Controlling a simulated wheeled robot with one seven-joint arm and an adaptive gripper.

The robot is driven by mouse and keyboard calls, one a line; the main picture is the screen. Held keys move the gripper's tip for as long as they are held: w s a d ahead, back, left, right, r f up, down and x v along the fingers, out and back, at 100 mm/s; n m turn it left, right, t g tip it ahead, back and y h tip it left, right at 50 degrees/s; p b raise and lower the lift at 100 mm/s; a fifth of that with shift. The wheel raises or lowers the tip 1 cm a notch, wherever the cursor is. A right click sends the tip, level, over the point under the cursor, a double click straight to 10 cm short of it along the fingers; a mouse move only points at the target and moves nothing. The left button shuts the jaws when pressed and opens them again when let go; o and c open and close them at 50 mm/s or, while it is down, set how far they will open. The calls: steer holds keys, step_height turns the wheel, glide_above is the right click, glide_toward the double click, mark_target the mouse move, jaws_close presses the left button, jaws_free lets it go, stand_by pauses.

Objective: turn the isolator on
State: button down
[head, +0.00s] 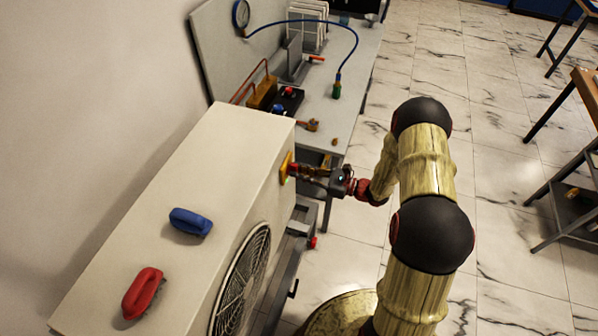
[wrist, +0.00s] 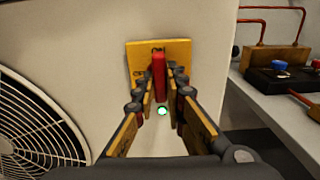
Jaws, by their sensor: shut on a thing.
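The isolator is a yellow plate (wrist: 176,52) with a red handle (wrist: 158,76), on the side of a large off-white unit (wrist: 75,30). In the wrist view the red handle stands upright, between my fingers. My gripper (wrist: 160,92) is shut on the handle, one finger on each side. Lettering on the plate is too small to read fully. In the head view my gripper (head: 312,173) reaches the yellow plate (head: 287,167) from the right. The handle is mostly hidden there. A small green-white light spot (wrist: 162,111) shows below the handle.
A fan grille (head: 240,285) is on the unit's front. A blue brush (head: 190,222) and a red brush (head: 143,293) lie on its top. A bench (head: 345,120) behind holds a gauge (head: 241,14), blue hose (head: 350,40) and fittings. Open floor lies to the right.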

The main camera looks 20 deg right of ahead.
steer(key=shift+f, duration=0.1)
steer(key=c, duration=1.8)
jaws_free()
steer(key=shift+c, duration=0.2)
steer(key=v, duration=1.2)
